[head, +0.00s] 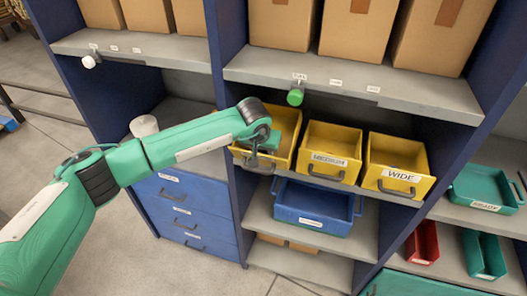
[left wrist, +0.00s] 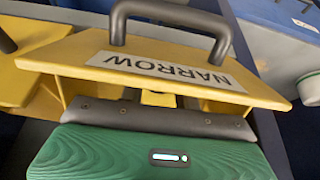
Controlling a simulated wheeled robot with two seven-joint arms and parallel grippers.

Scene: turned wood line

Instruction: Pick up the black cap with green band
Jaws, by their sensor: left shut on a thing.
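The yellow bin labelled NARROW (left wrist: 85,48) fills the left wrist view, its label upside down and its dark handle (left wrist: 170,14) at the top. In the head view this bin (head: 284,121) is the leftmost of three on the middle shelf. My left gripper (head: 262,148) is at its front, with the dark handle (head: 259,163) just below. In the left wrist view my green gripper body shows, but the bin front hides the fingertips. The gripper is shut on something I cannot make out. No black cap with green band is visible. My right gripper is not in view.
Two more yellow bins (head: 331,140) (head: 396,154) stand to the right, the last labelled WIDE. A blue bin (head: 312,206) sits below. The upper shelf edge (head: 350,88), with a green knob-like thing (head: 295,97), overhangs the bins. A blue upright (head: 226,60) stands left.

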